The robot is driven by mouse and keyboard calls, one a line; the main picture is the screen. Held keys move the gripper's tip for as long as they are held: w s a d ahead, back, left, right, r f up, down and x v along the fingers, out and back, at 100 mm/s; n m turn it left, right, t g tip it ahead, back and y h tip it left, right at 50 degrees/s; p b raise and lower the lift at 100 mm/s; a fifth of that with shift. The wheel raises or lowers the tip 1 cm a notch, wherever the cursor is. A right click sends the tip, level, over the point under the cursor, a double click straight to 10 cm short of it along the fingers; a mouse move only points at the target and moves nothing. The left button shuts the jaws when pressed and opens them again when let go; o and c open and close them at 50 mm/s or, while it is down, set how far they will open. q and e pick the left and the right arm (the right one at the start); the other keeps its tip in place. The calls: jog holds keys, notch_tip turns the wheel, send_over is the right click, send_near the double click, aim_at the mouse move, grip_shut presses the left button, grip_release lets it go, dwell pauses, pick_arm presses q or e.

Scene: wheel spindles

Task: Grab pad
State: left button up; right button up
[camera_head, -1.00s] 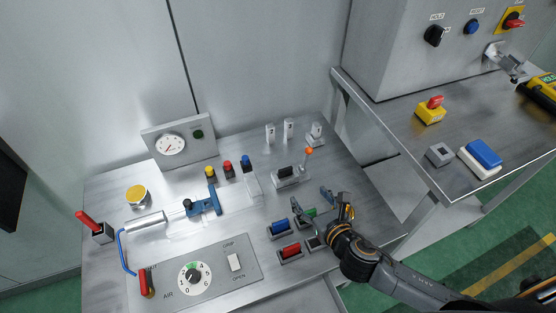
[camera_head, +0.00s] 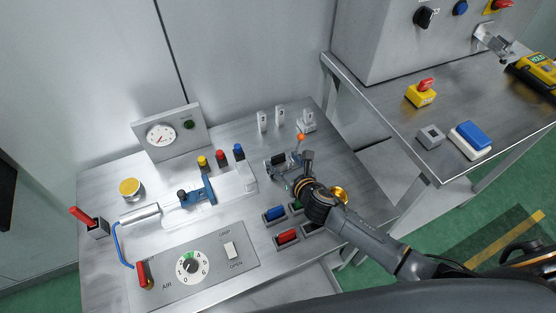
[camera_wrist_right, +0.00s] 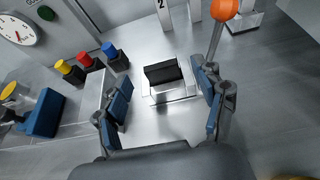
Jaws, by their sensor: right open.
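A black block, the likely pad (camera_wrist_right: 164,73), sits on a small metal base (camera_wrist_right: 171,92) in the right wrist view. A lever with an orange ball (camera_wrist_right: 224,8) stands just right of it. My right gripper (camera_wrist_right: 162,88) is open, its blue-lined fingers on either side of the block in that view. No contact with the block shows. In the head view my right gripper (camera_head: 289,166) is over the base area and partly covers it. My left gripper is not in view.
Yellow, red and blue buttons (camera_head: 221,160) stand left of the gripper. A blue clamp (camera_head: 203,190), blue switch (camera_head: 274,213) and red switch (camera_head: 287,236) are on the same metal table (camera_head: 340,160). A second table on the right holds a yellow button box (camera_head: 421,96).

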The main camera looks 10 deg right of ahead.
jog(key=shift+x, duration=0.9)
jog(key=c, duration=1.3)
jog(key=shift+o, duration=0.2)
jog(key=shift+r, duration=0.1)
